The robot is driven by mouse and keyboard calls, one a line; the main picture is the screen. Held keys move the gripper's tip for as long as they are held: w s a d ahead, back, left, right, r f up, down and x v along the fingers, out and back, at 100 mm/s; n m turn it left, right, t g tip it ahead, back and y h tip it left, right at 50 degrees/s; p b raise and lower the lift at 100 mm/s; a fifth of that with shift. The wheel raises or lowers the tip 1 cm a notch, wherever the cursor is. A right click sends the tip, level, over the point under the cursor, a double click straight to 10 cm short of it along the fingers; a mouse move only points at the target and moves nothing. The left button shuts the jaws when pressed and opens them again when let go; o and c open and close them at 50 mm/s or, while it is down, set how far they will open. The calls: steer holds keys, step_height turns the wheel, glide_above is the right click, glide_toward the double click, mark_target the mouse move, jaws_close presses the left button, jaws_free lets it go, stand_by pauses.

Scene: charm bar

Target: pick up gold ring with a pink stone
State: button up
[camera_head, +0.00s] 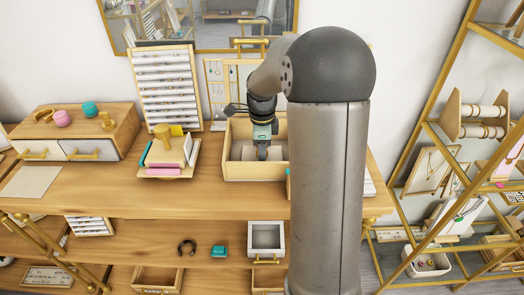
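I cannot make out a gold ring with a pink stone for certain at this size. My gripper (262,153) points down into an open wooden box (252,171) on the table, in front of the back wall. Its fingers are small and dark here, and I cannot tell whether they are open or hold anything. My arm hides the right part of the box. A small pink object (62,118) sits on the wooden drawer chest (85,128) at the left, far from my gripper; its exact form is unclear.
A teal object (90,108) and gold pieces sit on the chest. A tray with books and a gold stamp-like piece (162,131) stands left of the box. A ring display board (166,84) stands behind. Gold-framed shelves (440,130) are at right. The table's front is clear.

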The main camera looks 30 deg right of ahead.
jaws_close()
steer(key=shift+r, duration=0.15)
